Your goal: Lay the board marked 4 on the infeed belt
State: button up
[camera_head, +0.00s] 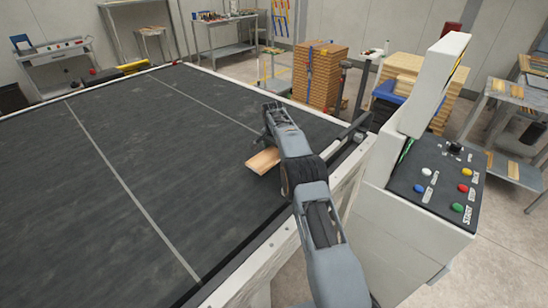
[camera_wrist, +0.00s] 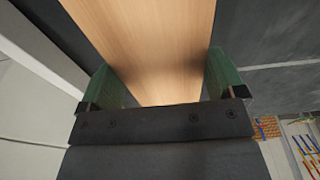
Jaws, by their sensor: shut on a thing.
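A light wooden board (camera_head: 264,160) is over the dark infeed belt (camera_head: 150,150), near the belt's right side. My gripper (camera_head: 270,135) is over the belt, at the board, with my arm reaching across from the lower right. In the wrist view my gripper (camera_wrist: 163,85) has its two green-padded fingers on either side of the board (camera_wrist: 150,40), shut on it. The board runs away from the gripper out of the top of that view. No number shows on its visible face. I cannot tell whether the board touches the belt.
A white control cabinet (camera_head: 420,225) with colored buttons stands right of the belt. A pale frame rail (camera_head: 255,262) edges the belt's near side. Stacked boards (camera_head: 318,75) stand behind on the floor. Most of the belt is clear.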

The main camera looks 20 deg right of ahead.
aim_at(273, 151)
jog(key=f, duration=0.1)
jog(key=a+f, duration=0.1)
jog(key=f, duration=0.1)
jog(key=shift+w+a+f, duration=0.1)
jog(key=shift+f, duration=0.5)
jog(key=shift+f, duration=0.1)
